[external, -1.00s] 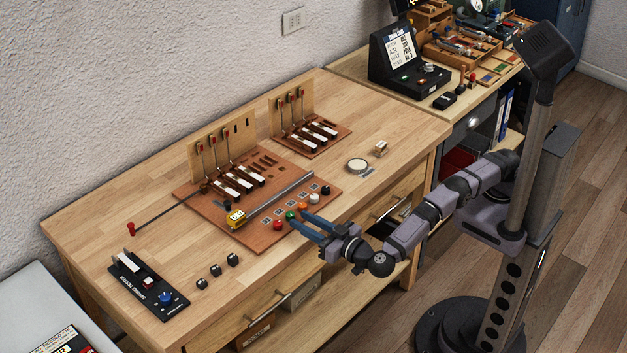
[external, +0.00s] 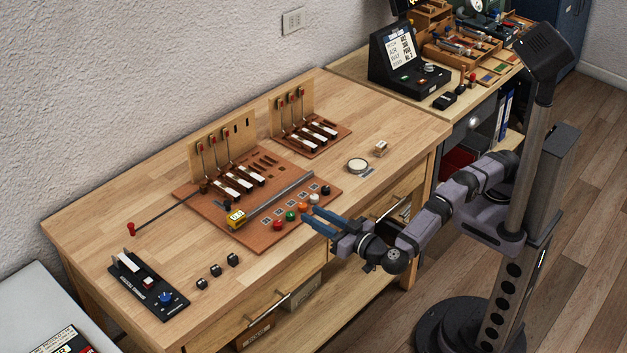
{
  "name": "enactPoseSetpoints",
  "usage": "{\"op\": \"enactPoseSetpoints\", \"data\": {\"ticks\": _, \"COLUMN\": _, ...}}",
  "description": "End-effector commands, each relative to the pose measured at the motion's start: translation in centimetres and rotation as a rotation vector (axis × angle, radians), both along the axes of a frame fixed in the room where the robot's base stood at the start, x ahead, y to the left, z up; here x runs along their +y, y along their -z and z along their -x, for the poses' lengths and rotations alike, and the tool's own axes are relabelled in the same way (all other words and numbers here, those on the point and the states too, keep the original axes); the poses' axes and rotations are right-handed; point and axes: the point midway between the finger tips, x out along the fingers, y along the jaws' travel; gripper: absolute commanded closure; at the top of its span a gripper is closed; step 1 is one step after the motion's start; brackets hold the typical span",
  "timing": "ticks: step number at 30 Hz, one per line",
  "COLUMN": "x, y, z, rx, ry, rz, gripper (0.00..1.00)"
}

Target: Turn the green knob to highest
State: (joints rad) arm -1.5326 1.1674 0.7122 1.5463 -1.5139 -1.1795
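The green knob (external: 290,216) stands in a row of coloured knobs along the front edge of the brown board (external: 258,243). A red knob (external: 278,225) is on its left and an orange knob (external: 303,207) on its right. Marked square plates lie behind the row. My gripper (external: 307,215) has blue fingers pointing left at the row. The fingertips are just right of the green knob, near the front edge of the board, and hold nothing visible. A gap shows between the fingers. The knob's pointer direction is too small to read.
A white knob (external: 314,198) and a black knob (external: 325,190) continue the row. A black control box (external: 149,285) sits at the left, beside several small black blocks.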

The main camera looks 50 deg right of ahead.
Motion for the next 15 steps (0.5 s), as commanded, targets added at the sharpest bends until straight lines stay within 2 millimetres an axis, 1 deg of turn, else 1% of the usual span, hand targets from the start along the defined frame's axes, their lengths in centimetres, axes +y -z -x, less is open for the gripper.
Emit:
{"op": "enactPoseSetpoints", "data": {"ticks": 1, "x": -0.3, "y": -2.1, "z": -0.3, "rx": -0.002, "ry": 0.006, "rz": -0.029, "gripper": 0.72}}
{"op": "enactPoseSetpoints", "data": {"ticks": 3, "x": -1.1, "y": -3.8, "z": -0.7, "rx": -0.002, "ry": 0.013, "rz": -0.034, "gripper": 0.72}}
{"op": "enactPoseSetpoints", "data": {"ticks": 6, "x": -2.4, "y": -5.5, "z": -1.3, "rx": -0.021, "ry": 0.016, "rz": 0.003, "gripper": 0.72}}
{"op": "enactPoseSetpoints", "data": {"ticks": 7, "x": -2.7, "y": -5.7, "z": -1.4, "rx": -0.029, "ry": 0.01, "rz": 0.023, "gripper": 0.72}}
{"op": "enactPoseSetpoints", "data": {"ticks": 9, "x": -3.3, "y": -5.9, "z": -1.6, "rx": -0.048, "ry": -0.01, "rz": 0.076, "gripper": 0.72}}
{"op": "enactPoseSetpoints", "data": {"ticks": 11, "x": -3.8, "y": -5.7, "z": -1.6, "rx": -0.064, "ry": -0.036, "rz": 0.115, "gripper": 0.72}}
{"op": "enactPoseSetpoints", "data": {"ticks": 14, "x": -4.1, "y": -4.3, "z": -1.5, "rx": -0.084, "ry": -0.1, "rz": 0.173, "gripper": 0.72}}
{"op": "enactPoseSetpoints", "data": {"ticks": 15, "x": -4.2, "y": -3.3, "z": -1.3, "rx": -0.086, "ry": -0.129, "rz": 0.193, "gripper": 0.72}}
